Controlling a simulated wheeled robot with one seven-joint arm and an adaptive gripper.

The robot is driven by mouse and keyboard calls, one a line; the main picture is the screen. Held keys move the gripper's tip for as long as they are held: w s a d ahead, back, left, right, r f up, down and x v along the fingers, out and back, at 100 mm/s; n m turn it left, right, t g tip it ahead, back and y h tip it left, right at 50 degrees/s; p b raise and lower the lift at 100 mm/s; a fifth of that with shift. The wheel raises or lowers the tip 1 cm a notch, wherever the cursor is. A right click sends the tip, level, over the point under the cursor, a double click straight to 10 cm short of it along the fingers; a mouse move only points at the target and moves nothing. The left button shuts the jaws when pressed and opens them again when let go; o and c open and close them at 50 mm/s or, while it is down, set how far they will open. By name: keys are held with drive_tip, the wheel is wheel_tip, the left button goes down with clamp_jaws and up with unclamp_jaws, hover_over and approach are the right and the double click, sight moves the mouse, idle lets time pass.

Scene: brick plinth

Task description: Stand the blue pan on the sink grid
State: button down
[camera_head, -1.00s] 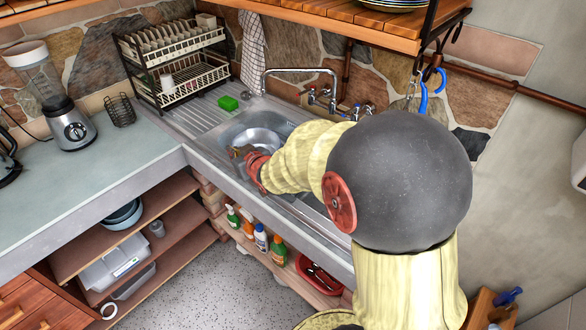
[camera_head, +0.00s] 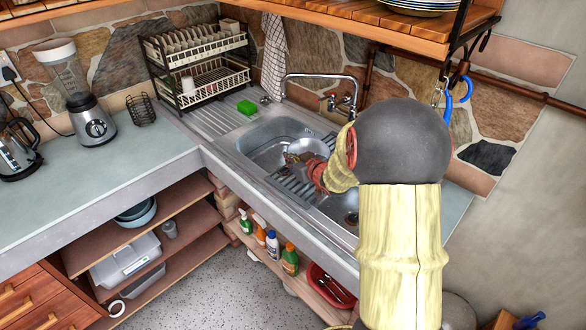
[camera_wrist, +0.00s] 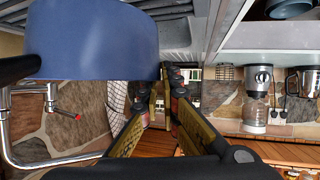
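The blue pan (camera_wrist: 90,45) fills the upper left of the wrist view, close to the camera, with a black handle at its left edge. My gripper's fingers (camera_wrist: 166,82) come together beside the pan's right edge. A narrow gap shows between them, and I cannot tell whether they hold its wall. In the head view my gripper (camera_head: 291,157) is over the right part of the left sink basin, by a round silvery surface. That may be the pan's inside; no blue side shows there. The sink grid (camera_head: 294,189) is dark slats between the basins, partly behind my arm.
The tap (camera_head: 320,77) rises behind the sink. A green sponge (camera_head: 246,107) and a dish rack (camera_head: 198,80) stand to the left. A blender (camera_head: 92,120) and kettle (camera_head: 17,150) are on the left counter. A wooden shelf (camera_head: 370,20) hangs above.

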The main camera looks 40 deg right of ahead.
drive_tip(key=shift+d+f+b, duration=0.25)
drive_tip(key=shift+f+b, duration=0.1)
drive_tip(key=shift+f, duration=0.6)
drive_tip(key=shift+d+f+b, duration=0.2)
drive_tip(key=shift+f+b, duration=0.1)
drive_tip(key=shift+f, duration=0.6)
drive_tip(key=shift+f, duration=0.2)
drive_tip(key=c, duration=2)
unclamp_jaws()
drive_tip(key=shift+c, duration=0.2)
